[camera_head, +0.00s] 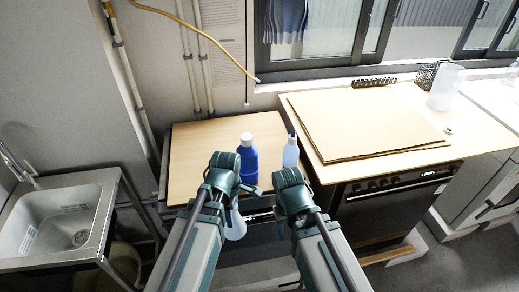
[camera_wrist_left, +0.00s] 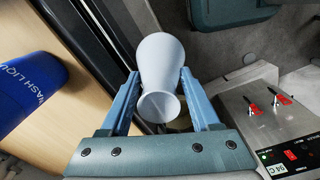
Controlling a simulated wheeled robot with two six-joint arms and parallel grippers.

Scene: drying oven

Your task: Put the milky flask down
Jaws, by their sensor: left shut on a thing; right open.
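The milky flask (camera_wrist_left: 158,60) is pale bluish white and narrows to a neck with a flared mouth that faces the left wrist camera. My left gripper (camera_wrist_left: 158,82) is shut on it, one blue finger on each side. In the head view the flask (camera_head: 235,224) shows partly below my left gripper (camera_head: 236,196), in front of the wooden top's front edge. It appears held clear of any surface. My right gripper (camera_head: 290,182) is open and empty to the right; its fingertips are mostly hidden by the wrist.
A blue wash bottle (camera_head: 248,160) with a white cap and a pale bottle (camera_head: 291,152) stand on the wooden top (camera_head: 200,145). A control panel (camera_wrist_left: 275,130) with red switches is beside the flask. A sink (camera_head: 65,225) is left. The wooden top's left part is clear.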

